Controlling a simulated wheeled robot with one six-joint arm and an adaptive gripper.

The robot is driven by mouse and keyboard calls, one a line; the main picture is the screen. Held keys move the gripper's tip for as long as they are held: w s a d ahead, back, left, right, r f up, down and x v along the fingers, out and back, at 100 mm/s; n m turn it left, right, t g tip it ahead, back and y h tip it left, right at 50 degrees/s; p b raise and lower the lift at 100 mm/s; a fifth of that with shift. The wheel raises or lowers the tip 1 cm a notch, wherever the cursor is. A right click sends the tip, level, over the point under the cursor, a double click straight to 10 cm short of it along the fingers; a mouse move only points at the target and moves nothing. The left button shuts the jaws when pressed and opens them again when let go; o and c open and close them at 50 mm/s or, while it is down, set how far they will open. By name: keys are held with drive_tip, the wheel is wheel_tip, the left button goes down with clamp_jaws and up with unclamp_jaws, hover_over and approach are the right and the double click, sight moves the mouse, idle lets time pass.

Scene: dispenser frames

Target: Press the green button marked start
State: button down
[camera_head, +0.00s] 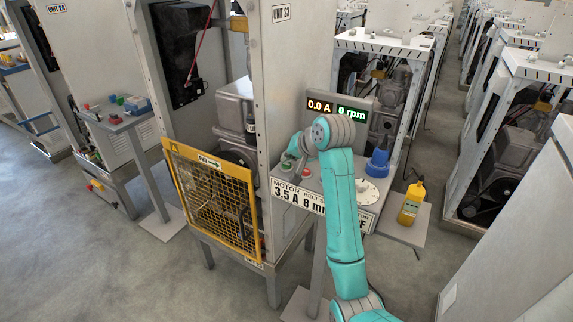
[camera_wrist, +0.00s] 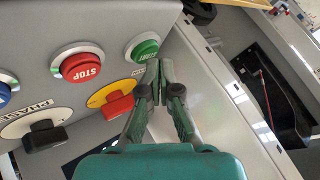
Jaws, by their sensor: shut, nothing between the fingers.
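The green start button (camera_wrist: 143,48) sits in a pale ring at the top right of the grey control panel (camera_wrist: 120,22) in the wrist view. The green button also shows in the head view (camera_head: 286,167), on the panel's left end. My gripper (camera_wrist: 158,72) is shut and empty, with its fingertips just below and right of the button in the wrist view. I cannot tell whether they touch it. In the head view my gripper (camera_head: 291,158) is small and partly hidden by my wrist.
A red STOP button (camera_wrist: 82,67) is left of the green one. A red switch on a yellow plate (camera_wrist: 110,100), a black PHASE knob (camera_wrist: 45,135) and a blue button (camera_wrist: 6,93) are nearby. The display (camera_head: 338,110) reads 0.0 A and 0 rpm. A yellow mesh guard (camera_head: 212,202) stands left.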

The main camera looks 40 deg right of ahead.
sight(288, 165)
drive_tip(key=shift+f, duration=0.45)
idle(0.6)
drive_tip(key=shift+r, duration=0.9)
drive_tip(key=shift+r, duration=0.1)
drive_tip(key=shift+r, duration=2.4)
